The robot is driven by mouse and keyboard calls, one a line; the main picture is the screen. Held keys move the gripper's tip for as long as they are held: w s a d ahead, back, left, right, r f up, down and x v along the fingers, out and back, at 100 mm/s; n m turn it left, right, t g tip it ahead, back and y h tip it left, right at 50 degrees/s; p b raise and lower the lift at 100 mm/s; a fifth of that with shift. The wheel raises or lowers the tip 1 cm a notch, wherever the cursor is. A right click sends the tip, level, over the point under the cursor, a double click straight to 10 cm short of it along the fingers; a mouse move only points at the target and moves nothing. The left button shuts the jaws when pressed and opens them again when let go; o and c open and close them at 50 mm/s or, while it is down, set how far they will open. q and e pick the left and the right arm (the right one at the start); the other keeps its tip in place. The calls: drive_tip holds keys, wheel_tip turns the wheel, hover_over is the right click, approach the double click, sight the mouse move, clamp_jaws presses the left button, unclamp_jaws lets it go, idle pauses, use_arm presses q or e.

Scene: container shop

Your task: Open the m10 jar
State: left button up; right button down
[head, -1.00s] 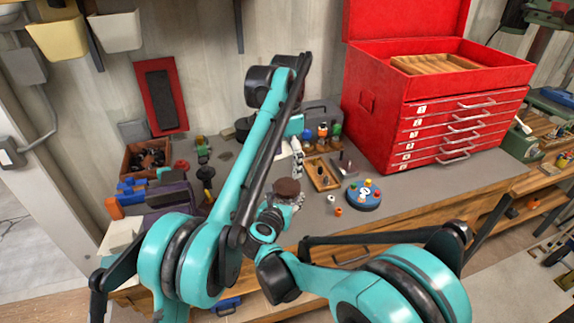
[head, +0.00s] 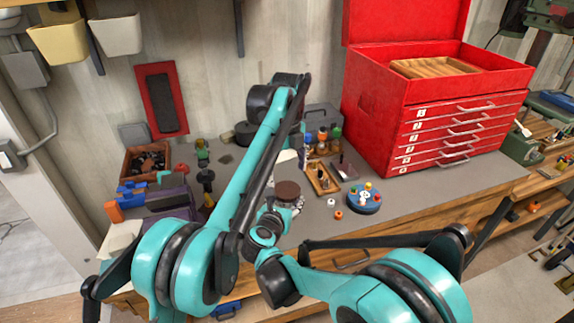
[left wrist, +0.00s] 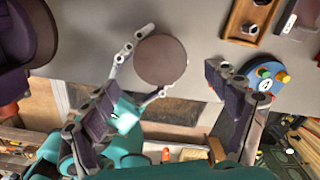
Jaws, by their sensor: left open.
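The jar with a round brown lid (head: 288,189) is near the bench's front edge. Its lid (left wrist: 160,60) is seen from above in the left wrist view; no m10 label is readable. My right gripper (head: 287,206) has its pale fingers around the jar's sides, just under the lid; it also shows in the left wrist view (left wrist: 154,64). Whether the jar touches the bench is unclear. My left gripper (left wrist: 162,78) is open, its dark fingers spread to either side of the jar, apart from the lid. In the head view my left arm mostly hides it.
A red toolbox (head: 385,115) with numbered drawers stands at the back right. A wooden tray (head: 322,180) and a blue round holder (head: 364,201) with coloured knobs lie right of the jar. A wooden bin (head: 128,160) and blue parts are at left. Bare bench lies at right front.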

sight(287, 189)
use_arm(q)
wheel_tip(287, 189, down, 5)
drive_tip(key=shift+r, duration=0.1)
idle(0.3)
